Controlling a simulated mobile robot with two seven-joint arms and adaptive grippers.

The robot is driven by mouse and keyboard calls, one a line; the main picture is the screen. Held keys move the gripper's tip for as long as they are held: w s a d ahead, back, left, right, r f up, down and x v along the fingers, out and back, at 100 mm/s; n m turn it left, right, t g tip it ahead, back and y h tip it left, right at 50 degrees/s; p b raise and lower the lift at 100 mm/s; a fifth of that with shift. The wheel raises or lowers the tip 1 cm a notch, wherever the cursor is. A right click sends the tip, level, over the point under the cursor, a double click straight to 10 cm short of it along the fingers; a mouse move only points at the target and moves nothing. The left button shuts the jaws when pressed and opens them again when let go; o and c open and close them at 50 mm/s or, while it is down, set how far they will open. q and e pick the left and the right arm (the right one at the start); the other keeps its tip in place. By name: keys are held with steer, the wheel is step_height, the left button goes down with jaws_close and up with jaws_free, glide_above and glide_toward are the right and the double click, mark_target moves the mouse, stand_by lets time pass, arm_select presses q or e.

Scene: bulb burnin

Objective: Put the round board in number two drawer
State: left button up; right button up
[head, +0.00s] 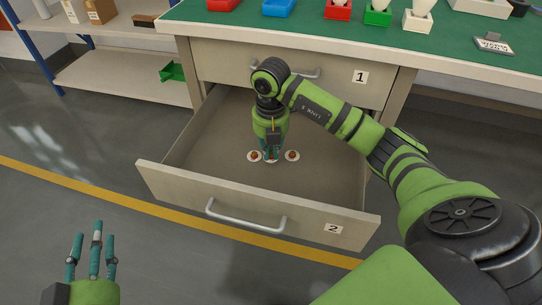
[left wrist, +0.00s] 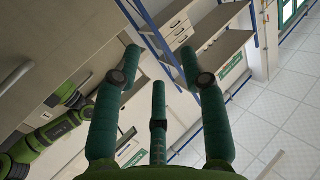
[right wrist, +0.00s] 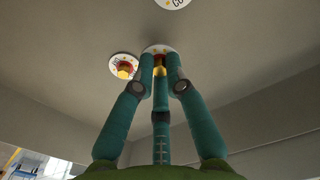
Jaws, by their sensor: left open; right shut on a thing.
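Drawer number two (head: 235,192) is pulled open, with a "2" label on its front. My right gripper (head: 271,151) points down into it and is shut on a small round board (right wrist: 151,48), at or just above the drawer floor; contact cannot be told. The fingers hide much of this board. A second round board (head: 254,156), white with a red and yellow centre, lies on the drawer floor to the left; it also shows in the right wrist view (right wrist: 124,66). A third (head: 292,155) lies to the right. My left gripper (head: 91,244) is open and empty, over the floor left of the drawer.
Drawer number one (head: 225,62) is shut above the open drawer. The green bench top (head: 300,32) carries red, blue and green bins and a small sign (head: 493,44). A shelf unit (head: 125,75) stands at the left. The drawer floor around the boards is clear.

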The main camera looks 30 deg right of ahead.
mark_target(271, 153)
arm_select(q)
steer(key=shift+s+d+r+m+t+h, duration=0.1)
steer(key=shift+d+r+t+h, duration=0.2)
steer(key=shift+r, duration=0.45)
steer(key=shift+s+d+r+m+t+h, duration=0.2)
steer(key=shift+r+t, duration=0.25)
steer(key=shift+r, duration=0.35)
steer(key=shift+w+d+r+t+h, duration=0.15)
steer(key=shift+r+t+h, duration=0.2)
steer(key=shift+r, duration=0.4)
arm_select(e)
steer(key=shift+f, duration=1.1)
arm_select(q)
steer(key=shift+s+r+b, duration=0.1)
steer(key=shift+r+b, duration=0.1)
steer(key=shift+b, duration=0.1)
arm_select(e)
steer(key=shift+f, duration=0.15)
steer(key=o, duration=0.7)
arm_select(q)
steer(key=shift+d, duration=0.1)
